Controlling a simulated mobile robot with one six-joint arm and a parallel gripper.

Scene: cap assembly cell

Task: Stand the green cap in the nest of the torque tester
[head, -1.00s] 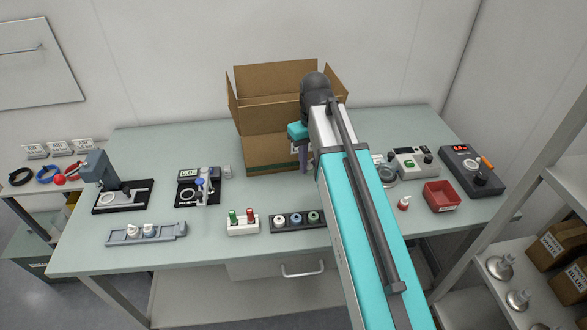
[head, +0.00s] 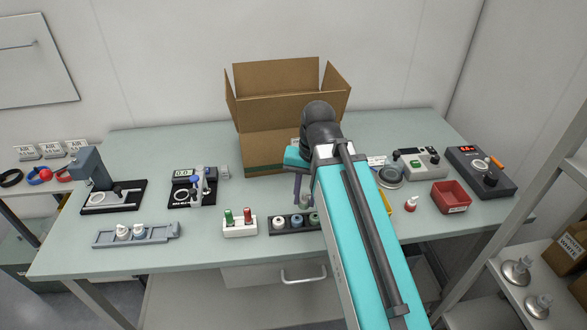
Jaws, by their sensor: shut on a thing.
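My gripper (head: 302,200) points down just behind the dark rack (head: 271,231), its fingers partly hidden by my arm. At its fingertips is a small pale green piece, which appears to be the green cap (head: 304,202); its details are too small to see. The rack holds a white, a blue and a green-topped piece in a row. The torque tester seems to be the dark device (head: 508,184) with a red display and a round top at the right end of the table; I cannot confirm this from its label.
An open carton (head: 262,148) stands behind my gripper. A white block (head: 240,230) with green and red pieces is left of the rack. A red bin (head: 451,196) and a grey instrument (head: 428,160) stand right of my arm.

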